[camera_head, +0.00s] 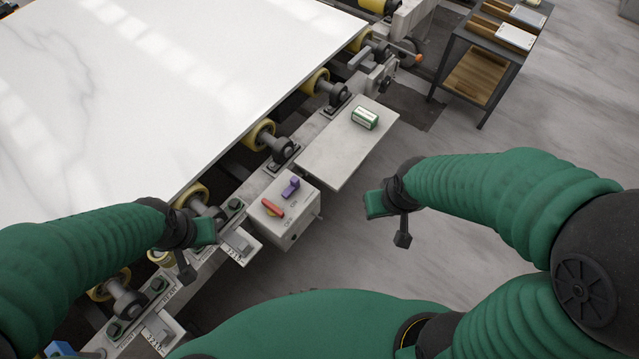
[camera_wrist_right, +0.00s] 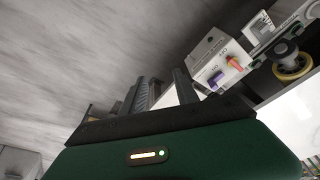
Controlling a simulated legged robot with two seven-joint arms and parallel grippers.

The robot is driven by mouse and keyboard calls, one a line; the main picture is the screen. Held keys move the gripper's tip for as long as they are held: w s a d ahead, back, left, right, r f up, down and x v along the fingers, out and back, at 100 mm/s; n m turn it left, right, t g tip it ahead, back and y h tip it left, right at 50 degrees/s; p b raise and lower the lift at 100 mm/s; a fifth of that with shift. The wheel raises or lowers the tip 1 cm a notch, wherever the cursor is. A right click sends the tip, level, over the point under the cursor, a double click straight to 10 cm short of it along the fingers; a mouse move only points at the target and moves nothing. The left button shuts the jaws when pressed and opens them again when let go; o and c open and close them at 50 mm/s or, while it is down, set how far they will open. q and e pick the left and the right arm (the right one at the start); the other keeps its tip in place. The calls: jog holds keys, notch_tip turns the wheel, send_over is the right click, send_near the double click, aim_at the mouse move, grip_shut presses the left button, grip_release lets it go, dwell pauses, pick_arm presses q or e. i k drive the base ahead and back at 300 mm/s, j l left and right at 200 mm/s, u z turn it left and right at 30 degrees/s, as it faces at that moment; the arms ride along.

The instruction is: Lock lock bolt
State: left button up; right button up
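I cannot say for sure which part is the lock bolt. A metal mechanism (camera_head: 372,72) with a bar ending in an orange tip (camera_head: 413,57) sits on the conveyor's side frame at the upper middle. A light grey control box (camera_head: 296,222) in the centre carries a red handle (camera_head: 272,208) and a purple handle (camera_head: 291,187); the box also shows in the right wrist view (camera_wrist_right: 209,61). My right gripper (camera_head: 378,204) is right of the box, in free air; its two fingers (camera_wrist_right: 162,95) stand apart and empty. My left gripper (camera_head: 204,235) is left of the box, its fingers unclear.
A white stone slab (camera_head: 150,90) lies on yellow rollers (camera_head: 262,133). A grey shelf plate (camera_head: 340,145) holds a small green and white box (camera_head: 365,118). A dark rack (camera_head: 480,75) stands upper right. Floor at right is clear.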

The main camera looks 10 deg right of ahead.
aim_at(294, 181)
jog(key=i+u, duration=0.35)
jog(key=i+j+u, duration=0.1)
jog(key=u, duration=0.2)
jog(key=i+l, duration=0.05)
jog(key=i, duration=0.05)
